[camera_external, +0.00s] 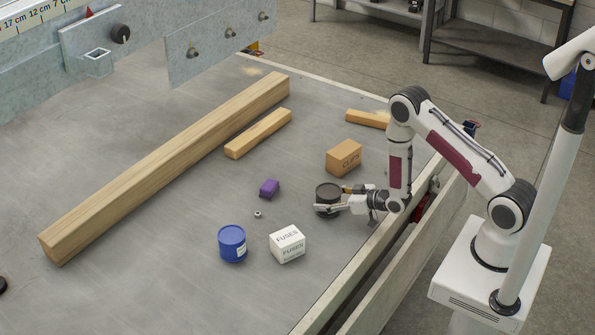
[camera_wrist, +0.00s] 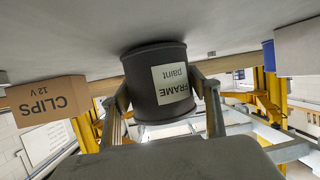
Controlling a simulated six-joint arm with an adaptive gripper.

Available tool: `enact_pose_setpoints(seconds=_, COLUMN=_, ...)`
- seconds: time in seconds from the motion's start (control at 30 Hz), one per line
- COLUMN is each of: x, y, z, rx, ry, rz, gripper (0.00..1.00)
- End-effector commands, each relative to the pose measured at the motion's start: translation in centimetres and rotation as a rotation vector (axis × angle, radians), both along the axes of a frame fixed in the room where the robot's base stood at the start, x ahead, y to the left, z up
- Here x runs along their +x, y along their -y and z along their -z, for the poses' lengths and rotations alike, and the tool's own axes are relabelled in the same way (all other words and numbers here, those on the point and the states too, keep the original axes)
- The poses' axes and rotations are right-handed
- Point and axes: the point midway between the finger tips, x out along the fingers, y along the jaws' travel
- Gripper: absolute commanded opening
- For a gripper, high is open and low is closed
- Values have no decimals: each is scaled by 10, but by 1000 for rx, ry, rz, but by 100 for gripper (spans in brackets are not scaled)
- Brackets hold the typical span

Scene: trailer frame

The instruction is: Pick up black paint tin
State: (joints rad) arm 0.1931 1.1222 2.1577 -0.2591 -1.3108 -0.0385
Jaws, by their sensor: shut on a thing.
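The black paint tin (camera_external: 328,193) is upright on the grey trailer bed, near its right edge. In the wrist view the tin (camera_wrist: 150,75) appears upside down, with a pale label reading "FRAME paint". My gripper (camera_external: 335,203) reaches in low from the right, with a finger on either side of the tin. In the wrist view my gripper (camera_wrist: 162,100) is shut on the tin's sides. The tin's base appears at or very near the bed; I cannot tell whether there is a gap.
The brown CLIPS box (camera_external: 344,157) stands just behind the tin. The white FUSES box (camera_external: 287,244) and a blue tin (camera_external: 232,243) are in front. A purple block (camera_external: 269,188) and small nut (camera_external: 257,214) lie left. A long timber beam (camera_external: 165,168) lies further left.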

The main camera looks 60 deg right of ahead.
Motion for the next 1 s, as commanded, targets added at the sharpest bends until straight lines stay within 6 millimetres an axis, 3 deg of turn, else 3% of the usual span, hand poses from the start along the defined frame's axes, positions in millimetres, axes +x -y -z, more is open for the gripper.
enact_pose_setpoints(seconds=1.0, x=1, y=0, z=-90, rx=-1, ry=5, rz=0, gripper=23)
